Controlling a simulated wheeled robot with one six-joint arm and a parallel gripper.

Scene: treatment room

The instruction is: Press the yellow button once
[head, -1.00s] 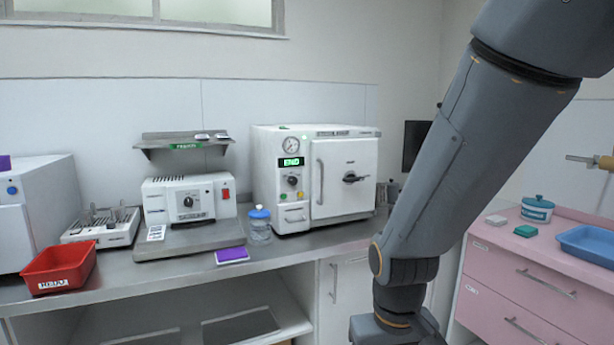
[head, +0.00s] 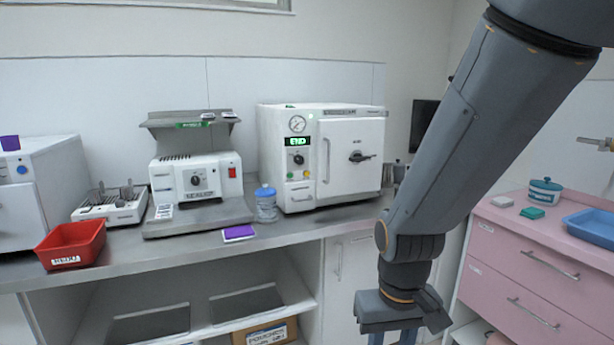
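The yellow button (head: 306,174) is a small round knob on the front panel of the white autoclave (head: 345,199), to the left of its door. A green button (head: 290,175) sits just left of it, and a lit green display reading END (head: 297,141) is above. My gripper (head: 393,338) hangs at the bottom edge of the head view, pointing down. It is apart from the autoclave, lower and to the right of the yellow button. Its fingertips are cut off by the frame edge, so its opening does not show.
A clear bottle with a blue lid (head: 266,205) and a purple-topped box (head: 238,233) stand on the counter left of the autoclave. A white sealing device (head: 196,179) and red bin (head: 71,246) are further left. A pink cabinet (head: 530,262) stands right.

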